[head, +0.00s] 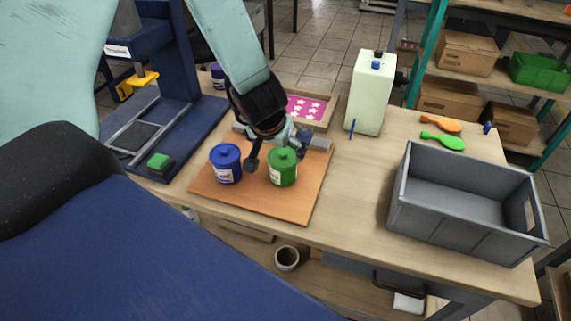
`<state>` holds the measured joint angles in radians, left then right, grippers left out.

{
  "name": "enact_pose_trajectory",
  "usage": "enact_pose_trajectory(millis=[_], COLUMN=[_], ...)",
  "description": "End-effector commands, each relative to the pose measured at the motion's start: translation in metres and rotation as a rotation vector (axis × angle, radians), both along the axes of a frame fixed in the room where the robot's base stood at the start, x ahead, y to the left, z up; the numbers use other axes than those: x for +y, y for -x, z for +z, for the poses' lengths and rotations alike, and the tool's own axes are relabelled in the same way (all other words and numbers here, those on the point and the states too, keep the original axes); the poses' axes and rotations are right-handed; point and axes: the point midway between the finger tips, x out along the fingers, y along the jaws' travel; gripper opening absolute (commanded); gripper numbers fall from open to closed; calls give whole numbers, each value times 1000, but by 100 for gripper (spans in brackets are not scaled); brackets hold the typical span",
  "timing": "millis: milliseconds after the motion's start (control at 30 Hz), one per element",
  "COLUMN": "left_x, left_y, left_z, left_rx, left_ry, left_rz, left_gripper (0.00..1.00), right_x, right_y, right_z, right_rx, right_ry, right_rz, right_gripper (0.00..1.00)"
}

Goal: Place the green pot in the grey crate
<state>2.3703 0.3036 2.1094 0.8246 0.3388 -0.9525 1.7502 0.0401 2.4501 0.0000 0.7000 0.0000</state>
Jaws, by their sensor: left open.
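The green pot (283,171) with a green lid stands upright on an orange-brown board (257,203) on the table. My left gripper (275,152) is open just above and behind the green pot, with one finger between it and the blue pot (225,166) to its left. I cannot tell whether a finger touches the green pot. The grey crate (461,209) stands at the right end of the table and looks empty. My right gripper is not in view.
A blue press (170,95) stands at the left. The table (346,190) between board and crate is clear.

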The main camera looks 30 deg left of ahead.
Motion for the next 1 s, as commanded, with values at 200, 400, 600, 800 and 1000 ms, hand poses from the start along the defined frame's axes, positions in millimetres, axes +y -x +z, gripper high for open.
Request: enact_pose_trajectory(millis=[200, 400, 600, 800, 1000], left_x=[-12, -11, -10, -8, -6], left_y=[11, 6, 1, -6, -17], left_z=[-8, -27, -36, -56, -78], left_rx=[46, 47, 46, 46, 45], left_ry=[87, 87, 86, 85, 85], left_rz=[56, 52, 51, 52, 52], left_gripper=[93, 93, 93, 93, 93], right_x=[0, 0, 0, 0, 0], right_y=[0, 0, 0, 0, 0], right_z=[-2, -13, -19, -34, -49], right_rx=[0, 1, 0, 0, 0], right_ry=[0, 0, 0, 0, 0], right_rz=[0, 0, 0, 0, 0], right_gripper=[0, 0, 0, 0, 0])
